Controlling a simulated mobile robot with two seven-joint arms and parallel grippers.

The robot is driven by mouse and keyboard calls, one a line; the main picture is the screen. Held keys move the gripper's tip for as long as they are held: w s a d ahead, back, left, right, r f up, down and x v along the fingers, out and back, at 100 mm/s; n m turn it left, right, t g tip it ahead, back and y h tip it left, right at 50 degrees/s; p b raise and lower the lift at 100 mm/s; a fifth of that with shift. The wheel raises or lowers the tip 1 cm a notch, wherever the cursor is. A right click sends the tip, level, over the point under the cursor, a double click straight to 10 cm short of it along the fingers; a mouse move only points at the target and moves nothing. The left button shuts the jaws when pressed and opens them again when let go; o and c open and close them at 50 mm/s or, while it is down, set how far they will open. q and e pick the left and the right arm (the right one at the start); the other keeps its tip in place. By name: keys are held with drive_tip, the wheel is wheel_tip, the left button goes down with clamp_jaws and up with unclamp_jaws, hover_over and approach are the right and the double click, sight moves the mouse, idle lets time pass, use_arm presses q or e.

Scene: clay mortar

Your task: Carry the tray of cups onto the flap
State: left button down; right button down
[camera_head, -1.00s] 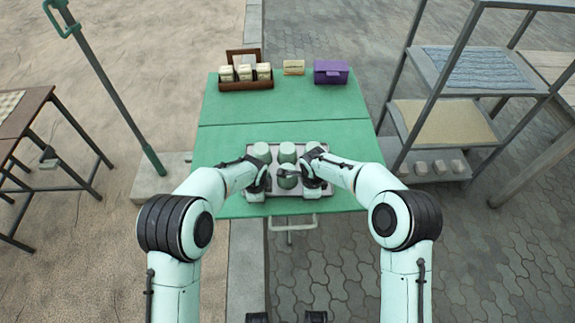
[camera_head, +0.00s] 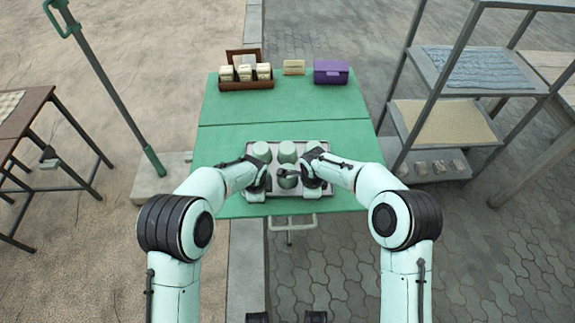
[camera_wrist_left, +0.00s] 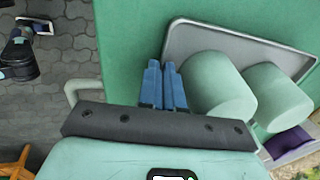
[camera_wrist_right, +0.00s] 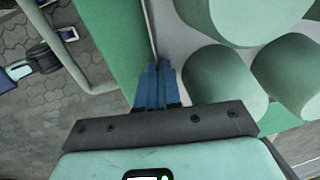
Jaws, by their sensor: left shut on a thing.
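The light grey tray (camera_head: 289,194) lies on the near part of the green table (camera_head: 225,150), close to its front edge. Several pale green cups stand on it, including one at the back middle (camera_head: 287,152). My left gripper (camera_head: 262,184) is at the tray's left side; in the left wrist view its blue fingers (camera_wrist_left: 164,82) are shut on the tray rim beside a cup. My right gripper (camera_head: 312,180) is at the right side; in the right wrist view its fingers (camera_wrist_right: 156,84) are close together with the rim running between them. The arms partly hide the front cups.
A seam (camera_head: 285,122) crosses the table; I cannot tell which part is the flap. A brown box of blocks (camera_head: 246,84), a small card (camera_head: 294,67) and a purple box (camera_head: 331,72) stand at the back. A metal shelf (camera_head: 430,125) stands right; a pole (camera_head: 105,90) stands left.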

use_arm(q)
drive_tip(key=shift+w+r, duration=0.1)
drive_tip(key=shift+r, duration=0.05)
use_arm(e)
drive_tip(key=shift+r, duration=0.1)
